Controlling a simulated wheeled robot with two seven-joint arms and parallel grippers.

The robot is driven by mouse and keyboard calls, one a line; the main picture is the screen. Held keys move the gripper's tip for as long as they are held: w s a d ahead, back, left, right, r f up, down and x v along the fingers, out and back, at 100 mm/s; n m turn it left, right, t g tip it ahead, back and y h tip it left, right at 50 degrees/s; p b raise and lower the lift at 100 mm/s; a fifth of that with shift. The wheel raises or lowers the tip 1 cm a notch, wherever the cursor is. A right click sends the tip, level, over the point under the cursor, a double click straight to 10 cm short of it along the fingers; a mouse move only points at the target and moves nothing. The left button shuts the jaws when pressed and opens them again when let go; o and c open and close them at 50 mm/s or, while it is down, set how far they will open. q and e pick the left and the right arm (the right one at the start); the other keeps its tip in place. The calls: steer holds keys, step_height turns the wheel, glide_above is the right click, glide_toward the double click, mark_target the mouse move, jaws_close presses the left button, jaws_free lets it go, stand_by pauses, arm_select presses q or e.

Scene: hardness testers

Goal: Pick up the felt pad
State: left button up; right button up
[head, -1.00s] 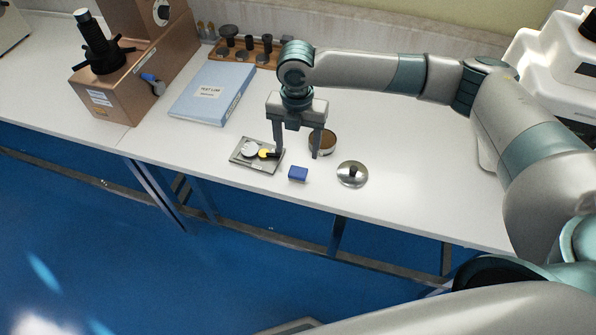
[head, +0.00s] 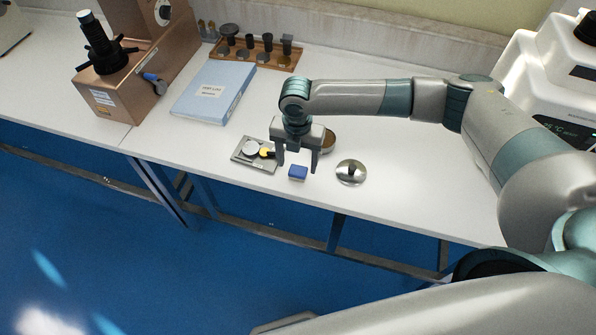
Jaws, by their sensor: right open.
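The felt pad (head: 298,174) appears to be the small blue block on the white table near its front edge. My right gripper (head: 297,167) is open and points down, with its two fingers apart. Its fingertips show on either side of the pad's far part in the head view. Nothing is between the fingers except the view of the table and pad. I cannot tell how high the fingertips are above the table. My left gripper is not in view.
A grey tray (head: 237,156) with a white disc and a yellow-and-black item lies left of the pad. A shiny round lid (head: 351,174) lies right. A round tin (head: 329,141) stands behind, partly hidden.

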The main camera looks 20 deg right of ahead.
mark_target(298, 171)
step_height(298, 171, down, 3)
steer(key=shift+p, duration=0.8)
steer(key=shift+d+f, duration=0.1)
steer(key=shift+f, duration=0.65)
steer(key=shift+c, duration=0.5)
steer(key=c, duration=1)
